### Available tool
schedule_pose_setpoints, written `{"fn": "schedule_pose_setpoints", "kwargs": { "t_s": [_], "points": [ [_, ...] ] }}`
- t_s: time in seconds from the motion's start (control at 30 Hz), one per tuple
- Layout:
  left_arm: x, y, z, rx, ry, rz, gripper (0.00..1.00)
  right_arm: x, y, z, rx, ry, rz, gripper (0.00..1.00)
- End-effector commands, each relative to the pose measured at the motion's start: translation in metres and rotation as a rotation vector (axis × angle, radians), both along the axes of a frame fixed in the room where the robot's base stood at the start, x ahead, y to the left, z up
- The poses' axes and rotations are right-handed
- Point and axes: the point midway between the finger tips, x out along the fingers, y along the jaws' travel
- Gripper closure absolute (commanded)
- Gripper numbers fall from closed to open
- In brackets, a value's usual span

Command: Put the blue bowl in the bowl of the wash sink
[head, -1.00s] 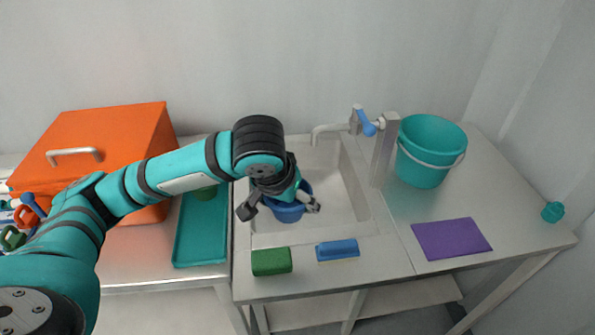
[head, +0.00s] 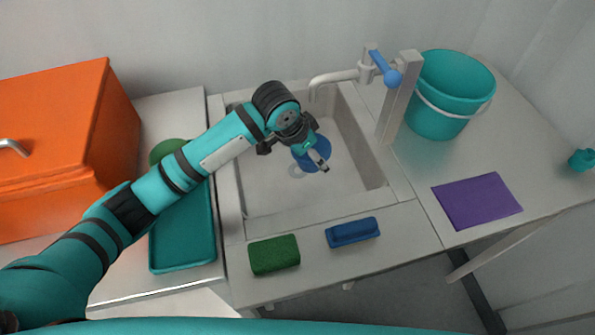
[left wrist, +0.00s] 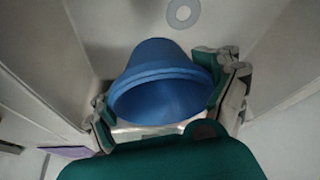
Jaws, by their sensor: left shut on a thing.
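The blue bowl (head: 318,156) is held by my left gripper (head: 308,158) inside the basin of the wash sink (head: 262,195). In the left wrist view the bowl (left wrist: 165,82) sits between the two fingers, tilted with its open side toward the camera. My left gripper (left wrist: 170,105) is shut on it. The drain ring (left wrist: 183,12) shows on the basin floor beyond the bowl. I cannot tell whether the bowl touches the floor. My right gripper is in neither view.
The tap (head: 340,76) and its post (head: 400,100) stand behind and right of the basin. A green sponge (head: 274,254) and a blue brush (head: 353,232) lie on the front rim. A teal bucket (head: 445,100) and purple cloth (head: 476,200) are right; a teal tray (head: 183,245) is left.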

Motion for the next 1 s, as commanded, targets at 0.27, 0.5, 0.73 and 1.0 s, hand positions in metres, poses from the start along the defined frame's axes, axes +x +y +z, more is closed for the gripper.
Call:
{"fn": "schedule_pose_setpoints", "kwargs": {
  "t_s": [0.27,0.5,0.73,1.0],
  "points": [
    [0.0,0.001,-0.047,0.002,0.001,0.0,0.61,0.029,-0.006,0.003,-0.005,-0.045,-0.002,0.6],
    [-0.002,0.001,-0.07,0.003,0.004,0.0,0.61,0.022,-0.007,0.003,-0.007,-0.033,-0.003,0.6],
    [-0.001,0.0,-0.089,0.001,-0.001,-0.001,0.61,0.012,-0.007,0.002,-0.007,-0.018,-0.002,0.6],
    [-0.001,0.001,-0.091,0.002,0.001,0.0,0.18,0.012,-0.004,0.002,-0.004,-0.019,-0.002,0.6]
  ]
}}
